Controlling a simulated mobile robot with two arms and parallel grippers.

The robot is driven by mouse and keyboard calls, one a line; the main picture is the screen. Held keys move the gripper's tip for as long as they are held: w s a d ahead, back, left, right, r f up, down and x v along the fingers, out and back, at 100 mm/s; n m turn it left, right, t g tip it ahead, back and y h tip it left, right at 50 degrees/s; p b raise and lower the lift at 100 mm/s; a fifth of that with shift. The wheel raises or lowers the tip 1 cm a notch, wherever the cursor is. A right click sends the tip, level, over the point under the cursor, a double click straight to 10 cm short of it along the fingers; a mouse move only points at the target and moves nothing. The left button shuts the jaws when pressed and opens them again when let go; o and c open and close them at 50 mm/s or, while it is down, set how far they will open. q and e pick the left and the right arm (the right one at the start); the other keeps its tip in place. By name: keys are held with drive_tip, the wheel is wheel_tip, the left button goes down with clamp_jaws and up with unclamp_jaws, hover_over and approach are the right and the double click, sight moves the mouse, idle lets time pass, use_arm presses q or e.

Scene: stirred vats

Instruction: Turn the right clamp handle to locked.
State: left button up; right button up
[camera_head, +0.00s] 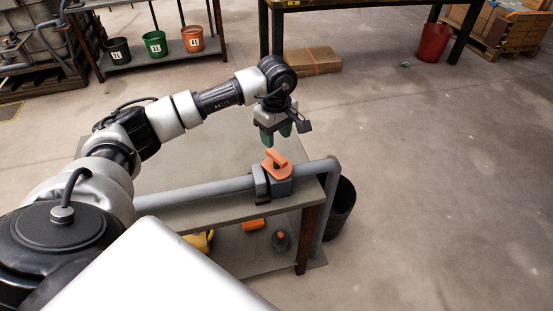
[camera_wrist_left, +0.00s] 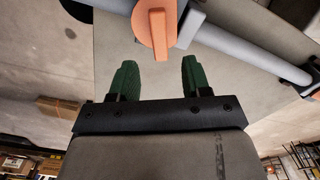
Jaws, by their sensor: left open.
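The orange clamp handle (camera_head: 276,163) sits on a grey clamp body (camera_head: 274,184) around a grey pipe (camera_head: 205,191) at the right end of the table. In the left wrist view the handle (camera_wrist_left: 158,32) is at the top, a round orange plate with a raised bar, beyond the fingertips. My left gripper (camera_head: 276,138) is above and just behind the clamp, pointing down. Its green fingers (camera_wrist_left: 156,78) are apart, with nothing between them and no contact with the handle. My right gripper is in neither view.
The pipe runs along the grey table (camera_head: 225,211) and bends down at its right end. A dark bin (camera_head: 342,208) stands beside that bend. An orange item (camera_head: 254,224) and a dark item (camera_head: 281,241) lie on the lower shelf. Floor at right is clear.

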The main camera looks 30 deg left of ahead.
sight(277, 155)
use_arm(q)
wheel_tip(277, 155, down, 10)
drive_tip(key=shift+d+r, duration=0.1)
drive_tip(key=shift+r, duration=0.1)
clamp_jaws()
idle(0.4)
